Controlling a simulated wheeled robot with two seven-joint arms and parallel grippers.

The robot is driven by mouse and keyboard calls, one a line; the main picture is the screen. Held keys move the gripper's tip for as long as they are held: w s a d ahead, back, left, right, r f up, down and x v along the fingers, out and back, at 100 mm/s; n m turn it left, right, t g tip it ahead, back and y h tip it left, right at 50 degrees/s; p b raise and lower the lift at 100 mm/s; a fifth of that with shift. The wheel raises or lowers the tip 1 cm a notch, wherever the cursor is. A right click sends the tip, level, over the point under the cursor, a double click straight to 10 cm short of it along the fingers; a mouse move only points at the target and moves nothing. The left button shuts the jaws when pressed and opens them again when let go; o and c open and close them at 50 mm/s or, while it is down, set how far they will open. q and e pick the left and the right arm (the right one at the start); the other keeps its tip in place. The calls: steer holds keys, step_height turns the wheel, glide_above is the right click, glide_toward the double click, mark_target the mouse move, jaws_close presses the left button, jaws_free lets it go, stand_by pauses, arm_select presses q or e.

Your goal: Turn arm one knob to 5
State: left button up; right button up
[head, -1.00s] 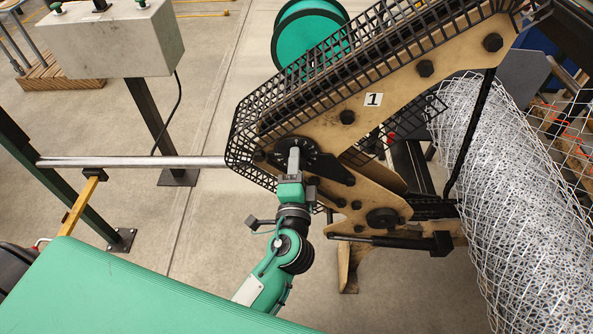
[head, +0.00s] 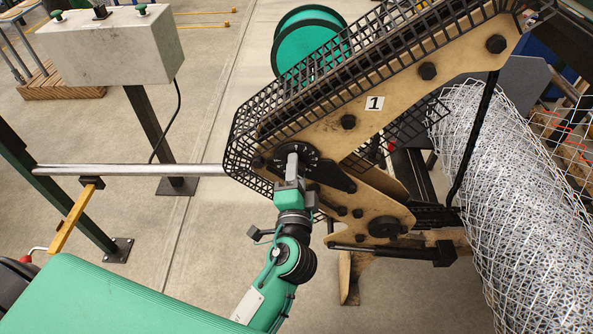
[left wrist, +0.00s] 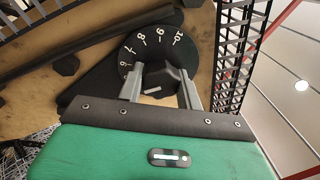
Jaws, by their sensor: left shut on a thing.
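The arm one knob is a black knob (left wrist: 166,80) with a white mark, on a round black dial (left wrist: 150,42) with white numerals. The numerals 7 to 10 show along the dial's upper side in the left wrist view; its lower part is hidden by my gripper. My left gripper (left wrist: 162,92) has its two grey fingers on either side of the knob, shut on it. In the head view my left gripper (head: 293,165) covers the knob, on the tan machine arm labelled 1 (head: 405,85). I cannot read the knob's setting. My right gripper is not in view.
A black mesh guard (head: 237,145) runs along the machine arm close to my gripper. A metal bar (head: 130,170) extends left. A wire-mesh roll (head: 500,190) stands right. A grey control box (head: 115,48) is at upper left. Open floor lies between.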

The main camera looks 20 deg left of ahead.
arm_select(q)
steer(key=o, duration=1)
steer(key=shift+b+v, duration=2.1)
steer(key=shift+v, duration=4.8)
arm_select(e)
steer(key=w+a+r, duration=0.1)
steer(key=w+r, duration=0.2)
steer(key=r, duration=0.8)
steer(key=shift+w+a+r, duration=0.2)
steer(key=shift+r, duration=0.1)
